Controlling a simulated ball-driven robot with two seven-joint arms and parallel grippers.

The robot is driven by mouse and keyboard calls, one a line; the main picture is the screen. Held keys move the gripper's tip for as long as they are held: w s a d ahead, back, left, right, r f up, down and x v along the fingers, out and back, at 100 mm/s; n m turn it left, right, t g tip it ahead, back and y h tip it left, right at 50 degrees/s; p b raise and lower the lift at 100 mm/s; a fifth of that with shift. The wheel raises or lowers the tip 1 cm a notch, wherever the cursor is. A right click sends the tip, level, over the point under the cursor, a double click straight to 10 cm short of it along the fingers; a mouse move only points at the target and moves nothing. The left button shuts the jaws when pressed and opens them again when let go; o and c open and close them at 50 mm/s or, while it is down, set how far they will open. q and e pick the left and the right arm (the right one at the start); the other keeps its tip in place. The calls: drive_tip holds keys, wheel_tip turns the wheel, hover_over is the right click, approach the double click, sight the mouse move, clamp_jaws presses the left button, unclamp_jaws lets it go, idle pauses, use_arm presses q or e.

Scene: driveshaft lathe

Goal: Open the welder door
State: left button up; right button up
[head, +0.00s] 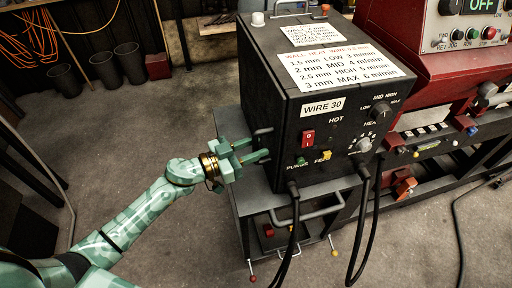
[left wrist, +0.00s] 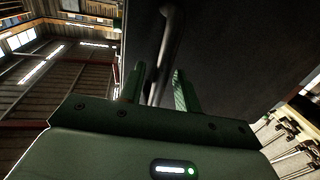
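The welder (head: 330,100) is a dark box with white labels, a red switch and knobs on its front. Its side panel (head: 265,90) faces left and looks closed; the wrist view shows a dark flat panel (left wrist: 235,45). A dark bar handle (head: 263,131) sits on that side, low and close to the front edge. My left gripper (head: 252,150) is at the handle, its two green fingers apart. In the left wrist view the handle (left wrist: 168,40) runs between the open fingers (left wrist: 157,90), with gaps visible; contact cannot be told. My right gripper is not in view.
The welder stands on a grey cart (head: 250,195) with a front bar handle (head: 308,211). Black cables (head: 370,200) hang from its front. A red machine (head: 450,50) is close on the right. Open concrete floor (head: 150,130) lies to the left, with black bins (head: 128,62) behind.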

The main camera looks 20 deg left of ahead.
use_arm(q)
drive_tip(key=shift+w+d, duration=0.2)
drive_tip(key=shift+w, duration=0.05)
clamp_jaws()
